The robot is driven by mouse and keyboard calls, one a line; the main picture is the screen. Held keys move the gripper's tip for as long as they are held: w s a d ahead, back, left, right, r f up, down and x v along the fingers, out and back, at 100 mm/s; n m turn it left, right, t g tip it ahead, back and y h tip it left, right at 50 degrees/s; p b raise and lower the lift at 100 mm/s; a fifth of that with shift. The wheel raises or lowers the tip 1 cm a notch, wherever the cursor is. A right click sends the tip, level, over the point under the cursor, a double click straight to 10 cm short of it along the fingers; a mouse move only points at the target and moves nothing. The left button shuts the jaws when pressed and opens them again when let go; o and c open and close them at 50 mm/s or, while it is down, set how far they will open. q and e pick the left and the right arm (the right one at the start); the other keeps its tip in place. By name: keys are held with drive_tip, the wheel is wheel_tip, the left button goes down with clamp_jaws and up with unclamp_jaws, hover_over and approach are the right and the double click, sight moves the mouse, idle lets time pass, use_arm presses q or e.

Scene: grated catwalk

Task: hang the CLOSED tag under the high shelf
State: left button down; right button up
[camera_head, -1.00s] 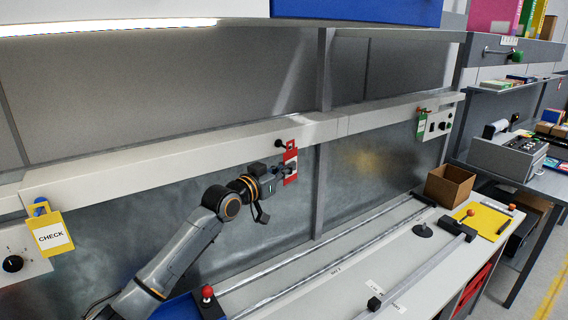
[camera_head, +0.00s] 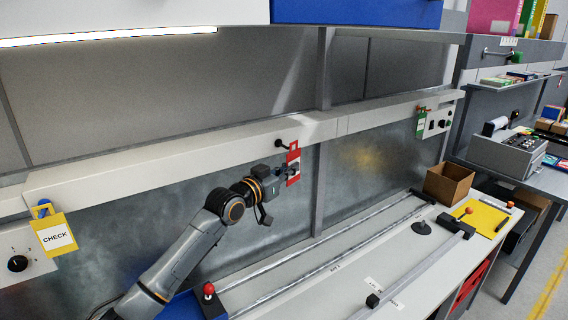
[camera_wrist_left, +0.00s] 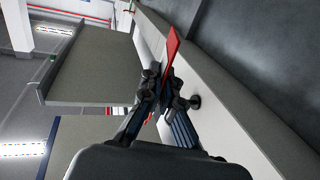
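A red tag (camera_head: 293,167) with a white label is beside a dark knob (camera_head: 281,145) on the long pale rail; its lettering is too small to read. My left gripper (camera_head: 287,172) is at the tag and appears shut on it. In the left wrist view the red tag (camera_wrist_left: 172,46) stands edge-on between the fingers (camera_wrist_left: 164,86). Whether the tag's loop is clear of the knob I cannot tell. A high shelf (camera_head: 395,34) runs along the top of the head view, above the rail. My right gripper is not in view.
A yellow CHECK tag (camera_head: 54,236) hangs on a blue knob at the left. A green tag (camera_head: 421,126) hangs farther right on the rail (camera_head: 180,158). A blue bin (camera_head: 355,12) stands on the high shelf. The bench below holds rods and a cardboard box (camera_head: 448,184).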

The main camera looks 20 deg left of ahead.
use_arm(q)
drive_tip(key=shift+s+d+r+p, duration=0.1)
drive_tip(key=shift+s+d+p, duration=0.95)
drive_tip(key=shift+d+p, duration=0.4)
drive_tip(key=shift+a, duration=0.1)
drive_tip(key=s+d+f+b, duration=0.4)
drive_tip(key=s+d+f, duration=0.2)
drive_tip(key=s+f, duration=0.3)
drive_tip(key=s+a+f+n+y+b, duration=0.2)
drive_tip(key=s+f, duration=0.3)
drive_tip(key=s, duration=0.4)
drive_tip(key=s+a+f+n+t+y+b, duration=0.1)
drive_tip(key=s+a+f+y+b, duration=0.3)
drive_tip(key=s, duration=0.5)
wheel_tip(320, 180, down, 2)
drive_tip(key=shift+s+a+f+n+b, duration=0.15)
drive_tip(key=shift+s+n+b, duration=0.15)
drive_tip(key=shift+n, duration=0.3)
